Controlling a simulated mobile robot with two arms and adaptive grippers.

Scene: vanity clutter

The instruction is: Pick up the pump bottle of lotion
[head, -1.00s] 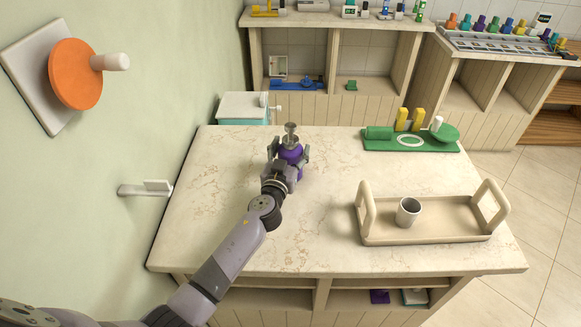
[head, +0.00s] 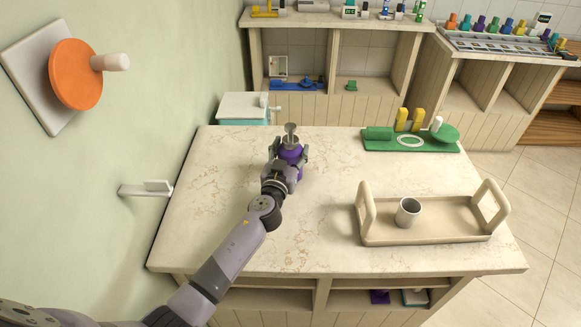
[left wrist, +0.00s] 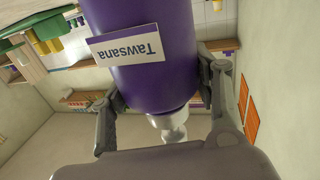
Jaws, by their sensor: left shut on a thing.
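The pump bottle of lotion (head: 291,151) is purple with a grey pump top and stands upright on the marble-look counter (head: 330,200), left of its middle. My left gripper (head: 289,155) is around the bottle's body, with a finger on each side, shut on it. In the left wrist view the purple bottle (left wrist: 155,60) fills the middle, with a white label reading "Tawsana" and its pump pointing down in the picture. The gripper's fingers (left wrist: 165,95) press on both its sides there. The bottle's lower part is partly hidden by the gripper in the head view. My right gripper is not in view.
A beige tray (head: 440,238) with two tall handles holds a grey cup (head: 408,211) at the right front. A green board (head: 375,145) with yellow and white items lies at the back right. The counter between bottle and tray is clear. A wall stands at left.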

